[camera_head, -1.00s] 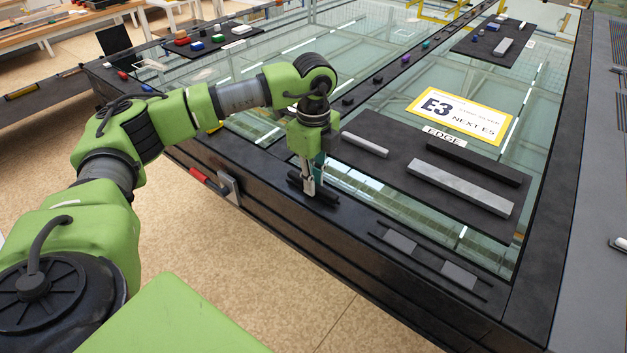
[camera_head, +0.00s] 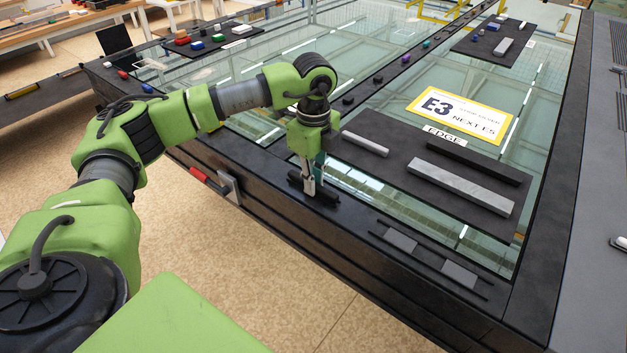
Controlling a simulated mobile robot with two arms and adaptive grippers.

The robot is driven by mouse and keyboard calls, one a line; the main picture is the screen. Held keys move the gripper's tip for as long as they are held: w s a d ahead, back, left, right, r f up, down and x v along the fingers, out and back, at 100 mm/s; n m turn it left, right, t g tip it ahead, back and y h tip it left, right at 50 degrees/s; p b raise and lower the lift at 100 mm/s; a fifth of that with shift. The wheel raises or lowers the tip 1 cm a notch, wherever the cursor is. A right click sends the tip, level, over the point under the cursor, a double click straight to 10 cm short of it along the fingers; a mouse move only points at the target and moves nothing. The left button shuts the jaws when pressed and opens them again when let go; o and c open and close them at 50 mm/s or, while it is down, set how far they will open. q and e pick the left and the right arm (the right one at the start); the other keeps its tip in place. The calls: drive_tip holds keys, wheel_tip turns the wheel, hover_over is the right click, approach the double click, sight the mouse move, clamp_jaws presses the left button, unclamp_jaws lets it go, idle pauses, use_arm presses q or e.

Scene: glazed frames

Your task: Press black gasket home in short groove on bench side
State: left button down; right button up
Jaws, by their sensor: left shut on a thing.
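My left gripper (camera_head: 312,186) points down over the near black edge of the glazed frame and is shut on a short black gasket (camera_head: 327,195). The gasket lies low along the black frame edge (camera_head: 345,217), and its middle is hidden by the fingers. I cannot tell whether it sits in a groove or on top of the edge. To the right on the same edge is a thin dark groove-like strip (camera_head: 430,262) with two grey plates beside it. My right gripper is not in view.
A dark mat marked EDGE (camera_head: 380,170) holds a short grey bar (camera_head: 366,144), a long grey bar (camera_head: 460,187) and a black bar (camera_head: 475,161). An E3 card (camera_head: 460,115) lies on the glass. A red-handled tool (camera_head: 209,181) hangs at the frame's side.

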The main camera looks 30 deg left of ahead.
use_arm(q)
drive_tip(key=shift+s+f, duration=0.15)
drive_tip(key=shift+f, duration=0.1)
drive_tip(key=c, duration=2)
unclamp_jaws()
drive_tip(key=shift+r, duration=0.1)
drive_tip(key=shift+w+r, duration=0.2)
drive_tip(key=shift+r, duration=0.15)
wheel_tip(320, 180, up, 11)
drive_tip(key=shift+r, duration=0.15)
